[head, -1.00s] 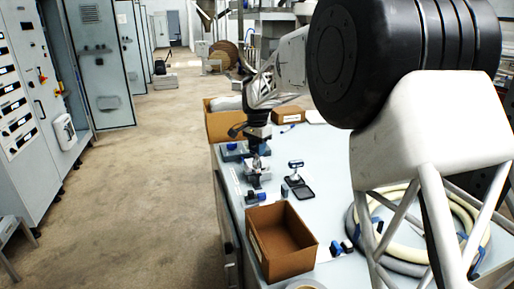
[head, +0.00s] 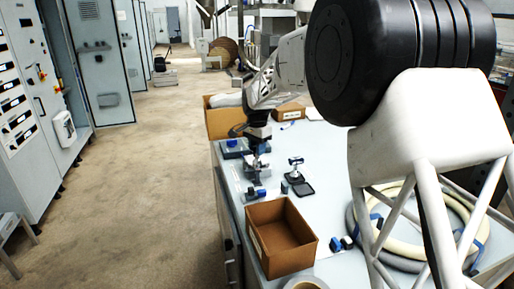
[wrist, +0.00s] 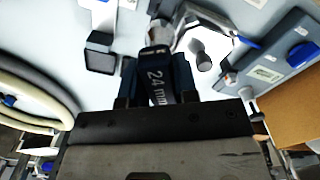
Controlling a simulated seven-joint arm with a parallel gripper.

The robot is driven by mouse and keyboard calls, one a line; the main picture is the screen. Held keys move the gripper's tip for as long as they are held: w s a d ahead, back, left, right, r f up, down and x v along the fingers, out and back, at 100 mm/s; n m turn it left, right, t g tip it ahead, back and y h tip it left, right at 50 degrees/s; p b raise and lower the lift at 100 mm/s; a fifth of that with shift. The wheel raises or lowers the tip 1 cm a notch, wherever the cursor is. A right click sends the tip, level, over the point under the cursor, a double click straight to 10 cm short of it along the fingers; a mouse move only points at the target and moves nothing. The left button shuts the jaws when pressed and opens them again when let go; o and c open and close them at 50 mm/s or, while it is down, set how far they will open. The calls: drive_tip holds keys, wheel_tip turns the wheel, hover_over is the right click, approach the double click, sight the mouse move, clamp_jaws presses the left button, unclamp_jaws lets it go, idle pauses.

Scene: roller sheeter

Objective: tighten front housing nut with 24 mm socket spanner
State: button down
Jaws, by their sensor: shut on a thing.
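My gripper (wrist: 157,72) is shut on the socket spanner (wrist: 158,88), a dark tool marked "24 mm" that lies between the two dark fingers. The spanner's metal end (wrist: 160,32) points away from the wrist, toward the bench. In the head view my gripper (head: 258,146) is low over a small metal housing (head: 257,169) on the bench, near its left edge. The front housing nut is hidden or too small to make out, and I cannot tell whether the socket sits on it.
An open cardboard box (head: 281,236) stands at the front of the bench (head: 328,165). A small device on a dark base (head: 299,182) is right of the housing. A coiled hose (head: 405,225) lies further right. Another box (head: 222,121) is behind my gripper.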

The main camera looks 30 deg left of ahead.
drive_tip(key=shift+f, duration=0.4)
idle(0.4)
